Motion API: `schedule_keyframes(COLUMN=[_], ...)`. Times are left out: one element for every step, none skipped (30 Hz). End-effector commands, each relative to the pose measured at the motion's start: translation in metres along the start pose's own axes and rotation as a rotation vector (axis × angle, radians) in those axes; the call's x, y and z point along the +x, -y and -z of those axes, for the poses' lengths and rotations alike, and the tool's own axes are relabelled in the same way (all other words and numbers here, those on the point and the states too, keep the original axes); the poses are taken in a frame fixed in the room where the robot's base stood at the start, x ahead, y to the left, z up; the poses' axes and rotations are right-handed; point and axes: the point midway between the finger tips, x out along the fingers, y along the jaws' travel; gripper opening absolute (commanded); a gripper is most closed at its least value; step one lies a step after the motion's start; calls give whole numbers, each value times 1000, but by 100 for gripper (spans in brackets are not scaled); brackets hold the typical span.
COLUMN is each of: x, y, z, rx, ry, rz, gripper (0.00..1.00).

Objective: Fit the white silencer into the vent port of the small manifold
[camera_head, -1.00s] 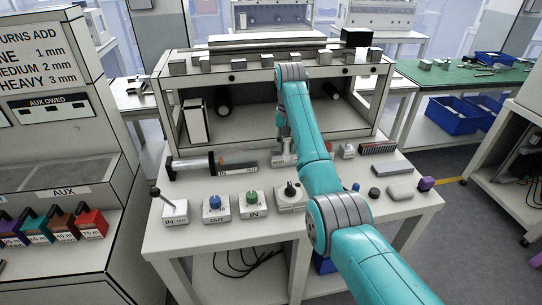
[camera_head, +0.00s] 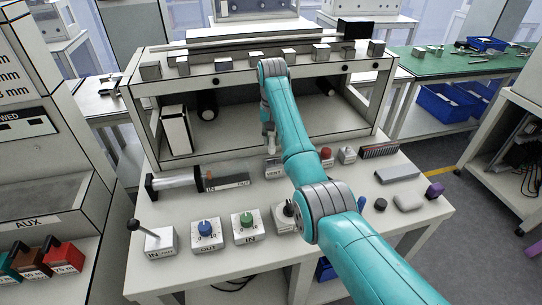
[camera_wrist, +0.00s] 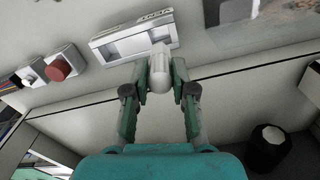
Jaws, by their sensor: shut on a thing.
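The white silencer (camera_wrist: 160,76) is a pale, round-ended piece held between the two fingers of my gripper (camera_wrist: 160,82) in the wrist view. The small manifold (camera_wrist: 112,44) is a pale block with grey recesses and small lettering on its edge, just beyond the silencer. The silencer's far end overlaps the manifold in the picture; I cannot tell whether they touch. The vent port itself is hidden. In the head view my gripper (camera_head: 267,132) is above and behind the manifold (camera_head: 274,170), which my arm partly covers.
A red button (camera_head: 326,156) on a block stands right of the manifold. A cylinder unit (camera_head: 172,182) lies to its left, with blue (camera_head: 205,228) and green (camera_head: 246,220) knobs in front. The shelf unit (camera_head: 140,100) rises behind. A grey block (camera_head: 398,173) lies at right.

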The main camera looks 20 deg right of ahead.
Motion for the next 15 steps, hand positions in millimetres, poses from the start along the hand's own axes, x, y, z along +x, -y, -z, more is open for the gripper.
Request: schedule_keyframes(x=[8,12,17,20,22,24,26,29,34,38,43,49,54,59,64], y=[0,0,0,0,0,0,0,0,0,0,0,0,0,0,0], z=[0,0,0,0,0,0,0,0,0,0,0,0,0,0,0], rx=[0,0,0,0,0,0,0,0,0,0,0,0,0,0,0], ry=[1,0,0,0,0,0,0,0,1,2,2,1,1,2,1], rz=[0,0,0,0,0,0,0,0,0,0,0,0,0,-1,0], gripper=[1,1,1,1,1,1,1,1,1,1,1,1,1,1,1])
